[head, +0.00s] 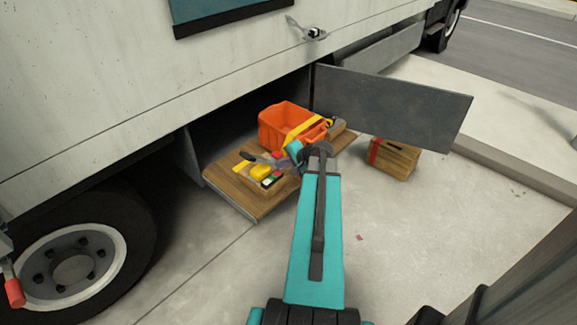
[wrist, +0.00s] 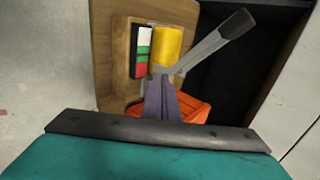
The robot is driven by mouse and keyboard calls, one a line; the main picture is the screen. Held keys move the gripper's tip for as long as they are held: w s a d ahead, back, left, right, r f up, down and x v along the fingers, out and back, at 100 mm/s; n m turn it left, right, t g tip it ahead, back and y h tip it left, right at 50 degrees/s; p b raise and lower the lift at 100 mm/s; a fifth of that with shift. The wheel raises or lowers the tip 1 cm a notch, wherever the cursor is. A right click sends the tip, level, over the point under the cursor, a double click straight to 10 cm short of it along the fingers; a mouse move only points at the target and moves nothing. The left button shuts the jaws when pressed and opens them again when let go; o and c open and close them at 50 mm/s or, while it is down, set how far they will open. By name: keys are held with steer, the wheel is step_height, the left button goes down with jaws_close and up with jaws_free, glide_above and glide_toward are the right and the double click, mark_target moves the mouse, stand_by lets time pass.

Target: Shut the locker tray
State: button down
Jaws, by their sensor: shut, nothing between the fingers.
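The locker tray (head: 232,192) is a wooden board with a grey front edge. It sticks out of the dark locker opening low in the truck's side. An orange crate (head: 283,125) stands on it, with a shallow wooden box holding a yellow item (head: 260,172) and small coloured pieces in front. My gripper (head: 284,164) is over the tray's right part, close to the crate and box. In the wrist view my purple-grey fingers (wrist: 166,90) are together and empty, with the tray below them. My arm hides part of the tray; whether the fingers touch anything I cannot tell.
The grey locker door (head: 400,108) hangs open to the right of the tray. A wooden box with a red strap (head: 394,158) stands on the ground under it. The truck's wheel (head: 75,262) is at left. Pavement in front of the tray is clear.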

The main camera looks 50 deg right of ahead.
steer(key=shift+w, duration=1.15)
steer(key=shift+d, duration=0.15)
